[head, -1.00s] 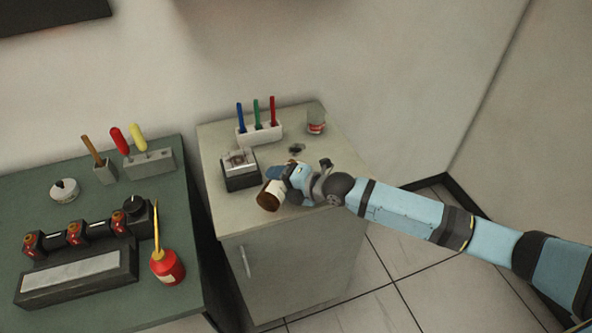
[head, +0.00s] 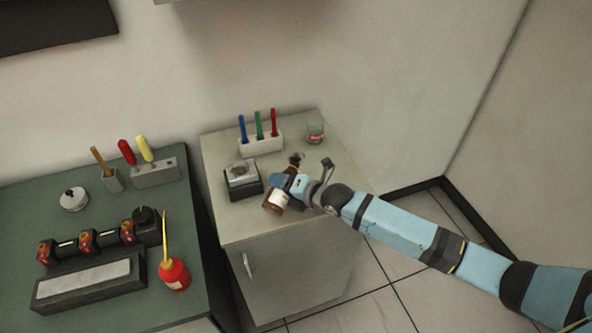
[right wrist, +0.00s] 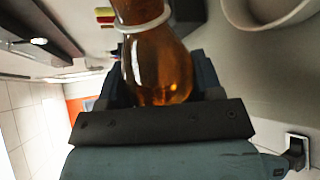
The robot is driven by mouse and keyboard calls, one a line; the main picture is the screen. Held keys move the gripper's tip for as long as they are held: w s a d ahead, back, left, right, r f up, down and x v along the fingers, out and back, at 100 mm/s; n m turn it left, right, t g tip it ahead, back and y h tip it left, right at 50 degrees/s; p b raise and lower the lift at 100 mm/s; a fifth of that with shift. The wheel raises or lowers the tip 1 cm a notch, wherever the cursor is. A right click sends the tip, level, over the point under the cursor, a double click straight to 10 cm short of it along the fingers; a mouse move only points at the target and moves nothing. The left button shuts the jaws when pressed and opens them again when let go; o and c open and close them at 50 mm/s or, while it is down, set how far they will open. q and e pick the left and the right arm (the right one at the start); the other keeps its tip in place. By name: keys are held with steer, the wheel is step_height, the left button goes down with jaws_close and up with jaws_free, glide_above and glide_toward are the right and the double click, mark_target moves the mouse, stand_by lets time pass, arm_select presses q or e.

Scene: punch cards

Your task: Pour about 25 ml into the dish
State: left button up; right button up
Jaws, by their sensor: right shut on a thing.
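My right gripper (head: 293,187) is shut on a brown bottle (head: 271,208) with a white label, held tilted above the front of the pale cabinet top. In the right wrist view the amber bottle (right wrist: 160,68) sits between the fingers, with a white band around it. A small dark device (head: 243,188) with a pale, clear-looking top stands just left of the bottle; I cannot tell whether that top is the dish. A white round bowl-like rim (right wrist: 268,20) shows at the upper right of the wrist view, apart from the bottle. My left gripper is not in view.
Behind stand a white holder (head: 262,146) with blue, green and red pens and a clear glass (head: 315,134) with a red mark. A green bench (head: 120,205) at left holds a red oil can (head: 174,275) and other tools. The cabinet's right front top is under my arm.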

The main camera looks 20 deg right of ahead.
steer(key=shift+f, duration=0.15)
steer(key=shift+w+d+f+n, duration=0.1)
steer(key=shift+w+f+n, duration=0.15)
steer(key=shift+n, duration=0.15)
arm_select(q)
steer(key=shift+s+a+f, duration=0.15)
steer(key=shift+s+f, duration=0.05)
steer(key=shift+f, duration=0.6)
arm_select(e)
steer(key=shift+r+t, duration=0.1)
steer(key=shift+t, duration=0.2)
arm_select(q)
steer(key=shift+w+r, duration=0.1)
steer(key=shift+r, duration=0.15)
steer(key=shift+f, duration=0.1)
steer(key=shift+b, duration=0.3)
arm_select(e)
steer(key=shift+h, duration=0.3)
